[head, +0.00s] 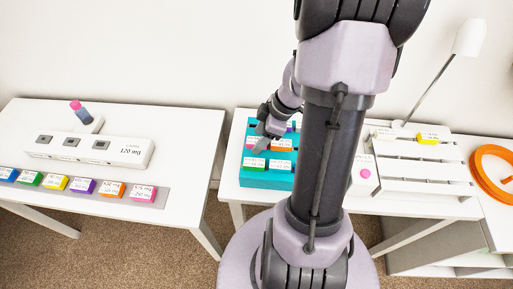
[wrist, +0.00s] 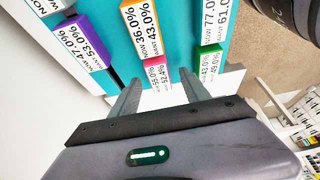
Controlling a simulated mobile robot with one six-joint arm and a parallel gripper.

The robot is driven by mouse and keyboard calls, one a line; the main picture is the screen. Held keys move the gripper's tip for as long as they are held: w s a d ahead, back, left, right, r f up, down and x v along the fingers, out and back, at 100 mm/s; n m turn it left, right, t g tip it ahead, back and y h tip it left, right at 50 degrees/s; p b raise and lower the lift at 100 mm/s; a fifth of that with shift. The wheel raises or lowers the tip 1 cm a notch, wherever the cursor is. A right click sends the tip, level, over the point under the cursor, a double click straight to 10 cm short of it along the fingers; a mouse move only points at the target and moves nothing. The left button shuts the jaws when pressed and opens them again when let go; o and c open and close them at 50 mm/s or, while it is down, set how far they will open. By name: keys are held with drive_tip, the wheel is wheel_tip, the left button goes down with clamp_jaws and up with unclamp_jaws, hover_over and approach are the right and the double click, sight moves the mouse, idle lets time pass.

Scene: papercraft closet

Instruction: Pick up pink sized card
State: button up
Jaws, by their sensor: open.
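My gripper (head: 263,142) is open over the teal holder (head: 268,182) on the middle table. In the wrist view its two fingers (wrist: 160,88) reach to either side of a small white card with a pink edge (wrist: 157,76). The pink-edged card stands in the holder; whether the fingers touch it I cannot tell. In the head view a pink card (head: 252,140) shows at the holder's left side, partly behind my gripper. Another pink card (head: 144,194) is at the right end of the row on the left table.
Orange (wrist: 142,28), purple (wrist: 82,42) and green (wrist: 209,62) cards stand around the pink one. The left table holds a row of coloured cards and a white box (head: 90,148). A slatted white rack (head: 425,165) and orange ring (head: 492,175) are at right.

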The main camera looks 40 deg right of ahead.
drive_tip(key=shift+w+a+f, duration=0.1)
drive_tip(key=shift+f, duration=0.35)
drive_tip(key=shift+r, duration=0.1)
clamp_jaws()
wheel_tip(320, 180, up, 10)
drive_tip(key=p, duration=0.4)
